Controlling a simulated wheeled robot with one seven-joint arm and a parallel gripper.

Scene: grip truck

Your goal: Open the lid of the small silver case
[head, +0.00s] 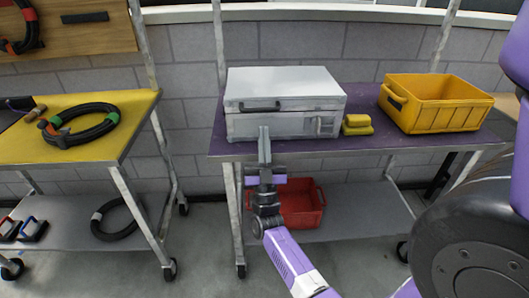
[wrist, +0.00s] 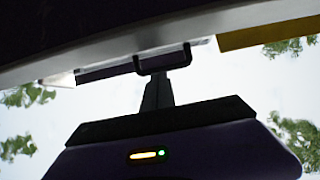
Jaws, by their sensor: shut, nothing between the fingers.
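The small silver case (head: 285,82) stands on the purple-topped cart with its lid down. A dark handle (head: 260,107) is on its front, left of the middle, and a latch-like fitting (head: 325,125) sits at the front right. My gripper (head: 264,132) is in front of the case, just below the handle, fingers pointing up and shut with nothing held. In the wrist view, my gripper's fingers (wrist: 158,82) rise toward the dark loop of the handle (wrist: 162,62). I cannot tell whether the fingertips touch the case.
The purple cart top (head: 365,149) also holds yellow blocks (head: 357,128) and a yellow bin (head: 440,115) right of the case. A red crate (head: 300,215) is on the lower shelf. A yellow-topped cart (head: 90,150) with coiled cables stands left. A grey wall is behind.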

